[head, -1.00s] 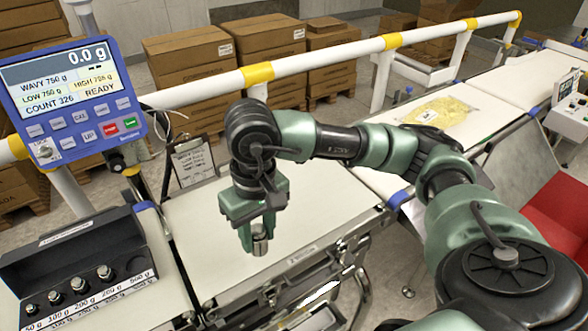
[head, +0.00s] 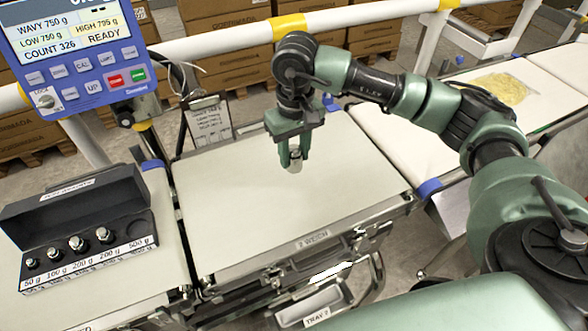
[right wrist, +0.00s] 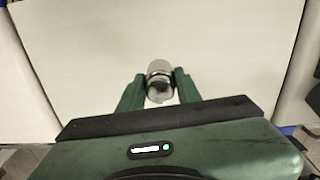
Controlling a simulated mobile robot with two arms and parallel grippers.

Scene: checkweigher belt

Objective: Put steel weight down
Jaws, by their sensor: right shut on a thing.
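The steel weight (head: 295,162) is a small shiny cylinder. My right gripper (head: 292,155) is shut on it above the weigh belt (head: 250,225). In the right wrist view the weight (right wrist: 159,82) sits between the two green fingers (right wrist: 159,90), with the pale belt behind it. I cannot tell for sure whether the weight's bottom touches the belt. My left gripper is not in view.
A black weight case (head: 85,215) with several smaller weights stands on the left belt; its 500 g place looks empty. A blue display panel (head: 80,60) stands behind it. A clipboard (head: 209,122) stands at the weigh belt's back edge. A yellow bag (head: 500,88) lies on the right belt.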

